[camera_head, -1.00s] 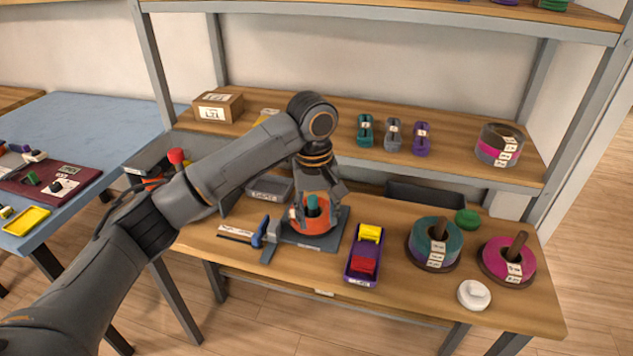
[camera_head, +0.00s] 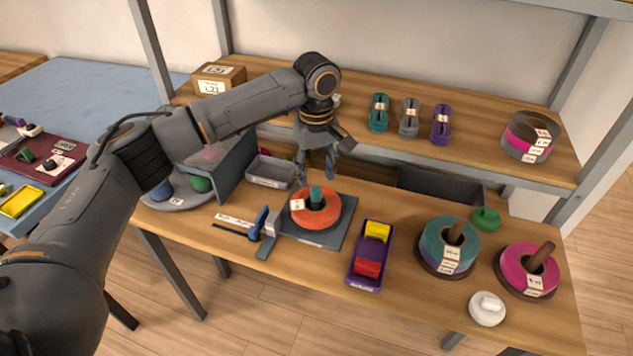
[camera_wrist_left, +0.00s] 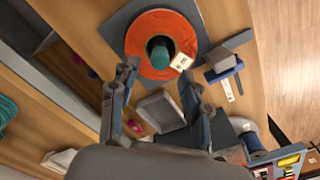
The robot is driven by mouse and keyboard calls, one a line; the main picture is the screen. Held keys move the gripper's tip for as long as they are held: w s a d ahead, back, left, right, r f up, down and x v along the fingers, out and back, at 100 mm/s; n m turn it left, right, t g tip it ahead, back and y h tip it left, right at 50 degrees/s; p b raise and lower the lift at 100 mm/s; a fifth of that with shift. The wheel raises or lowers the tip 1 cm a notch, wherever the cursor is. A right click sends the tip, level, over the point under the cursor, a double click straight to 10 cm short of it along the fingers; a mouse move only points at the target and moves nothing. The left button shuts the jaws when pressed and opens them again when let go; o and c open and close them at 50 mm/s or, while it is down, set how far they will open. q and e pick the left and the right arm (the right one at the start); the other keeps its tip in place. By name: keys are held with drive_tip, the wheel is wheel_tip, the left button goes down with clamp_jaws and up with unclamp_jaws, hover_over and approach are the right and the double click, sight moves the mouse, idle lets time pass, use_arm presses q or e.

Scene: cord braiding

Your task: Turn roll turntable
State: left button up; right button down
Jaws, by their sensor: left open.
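A grey round plate (camera_head: 205,203), which looks like a turntable, sits at the table's left end. It carries a blue roll (camera_head: 161,190) and a green roll (camera_head: 200,184), and my arm hides part of it. An orange roll (camera_head: 333,213) lies on a dark square base (camera_head: 338,236) around a teal peg (camera_head: 316,194); it also shows in the left wrist view (camera_wrist_left: 147,30). My left gripper (camera_head: 316,174) is open and empty, just behind and above the orange roll, apart from it. In the left wrist view its fingers (camera_wrist_left: 160,78) are spread. My right gripper is not in view.
A grey upright panel (camera_head: 235,163) stands beside the round plate. A blue-handled tool (camera_head: 259,223), a purple tray (camera_head: 362,281), a teal roll (camera_head: 433,236) and a pink roll (camera_head: 515,263) stand on the table. A grey bin (camera_head: 271,172) and the upper shelf (camera_head: 470,150) are close behind the gripper.

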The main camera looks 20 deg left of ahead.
sight(316, 189)
use_arm(q)
wheel_tip(316, 189, down, 2)
drive_tip(key=shift+f, duration=0.85)
drive_tip(key=c, duration=1)
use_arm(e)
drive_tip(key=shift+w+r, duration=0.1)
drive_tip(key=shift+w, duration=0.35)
